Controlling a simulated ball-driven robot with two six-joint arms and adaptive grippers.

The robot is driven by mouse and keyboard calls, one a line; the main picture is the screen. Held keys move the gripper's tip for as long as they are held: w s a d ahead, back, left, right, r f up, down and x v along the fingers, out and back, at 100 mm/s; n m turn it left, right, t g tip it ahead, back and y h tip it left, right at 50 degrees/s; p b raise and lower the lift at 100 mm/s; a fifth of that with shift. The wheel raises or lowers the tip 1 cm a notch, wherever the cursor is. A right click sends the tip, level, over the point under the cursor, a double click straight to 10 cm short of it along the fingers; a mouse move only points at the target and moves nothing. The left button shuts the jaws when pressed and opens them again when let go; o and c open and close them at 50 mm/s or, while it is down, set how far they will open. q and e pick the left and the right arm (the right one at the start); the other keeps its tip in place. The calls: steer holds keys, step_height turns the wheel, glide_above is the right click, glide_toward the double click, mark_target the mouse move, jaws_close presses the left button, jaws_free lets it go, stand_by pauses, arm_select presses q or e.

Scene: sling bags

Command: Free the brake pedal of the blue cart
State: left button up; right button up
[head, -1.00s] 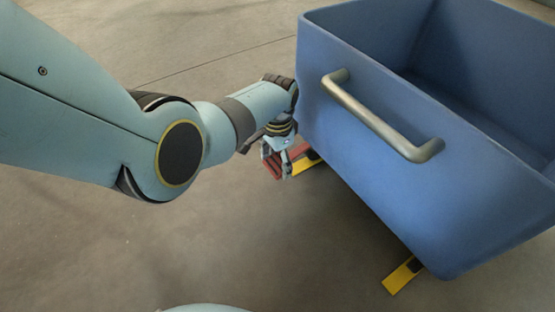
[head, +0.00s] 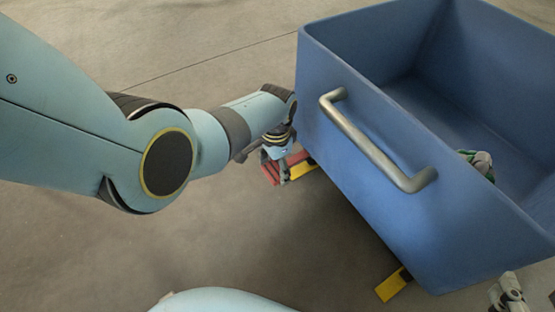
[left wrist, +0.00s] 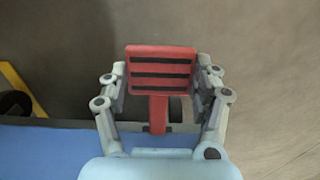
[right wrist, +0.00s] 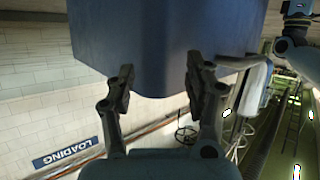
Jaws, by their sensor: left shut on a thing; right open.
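The blue cart (head: 400,235) fills the right of the head view, with a grey bar handle (head: 375,140) on its near wall. The brake pedal, a red plate with black ribs (left wrist: 161,70), sticks out low at the cart's left end; part of it shows in the head view (head: 269,173). My left gripper (head: 280,168) is shut on the pedal, with one finger on each side in the left wrist view (left wrist: 161,85). My right gripper (head: 508,290) is open at the cart's near right corner; its fingers stand apart before the blue wall in the right wrist view (right wrist: 160,84).
Yellow foot pieces (head: 392,285) show under the cart. A small green and grey item (head: 480,162) shows inside the cart at the right. The grey floor left of the cart is clear. The right wrist view shows a wall with a LOADING sign (right wrist: 66,153).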

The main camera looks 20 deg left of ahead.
arm_select(q)
steer(key=shift+w+d+r+p, duration=0.1)
steer(key=shift+w+r+p, duration=0.1)
steer(key=shift+r+p, duration=0.2)
steer(key=shift+w+d+r+p, duration=0.1)
steer(key=shift+w+r+p, duration=0.15)
steer(key=shift+r, duration=0.25)
steer(key=shift+r+p, duration=0.35)
steer(key=shift+r, duration=0.05)
steer(key=shift+w+d+r+p, duration=0.1)
steer(key=shift+d+r+p, duration=0.05)
steer(key=shift+r+p, duration=0.25)
arm_select(e)
steer(key=g, duration=0.1)
steer(key=s+f+g, duration=0.1)
steer(key=g, duration=0.1)
steer(key=s+d+f+g, duration=0.1)
steer(key=g, duration=0.1)
steer(key=shift+s+f+m+h, duration=0.1)
steer(key=shift+f+m+h, duration=0.1)
steer(key=shift+m+h, duration=0.1)
arm_select(q)
steer(key=o, duration=1.7)
steer(key=shift+o, duration=0.2)
arm_select(e)
steer(key=shift+f, duration=0.1)
arm_select(q)
step_height(320, 180, up, 12)
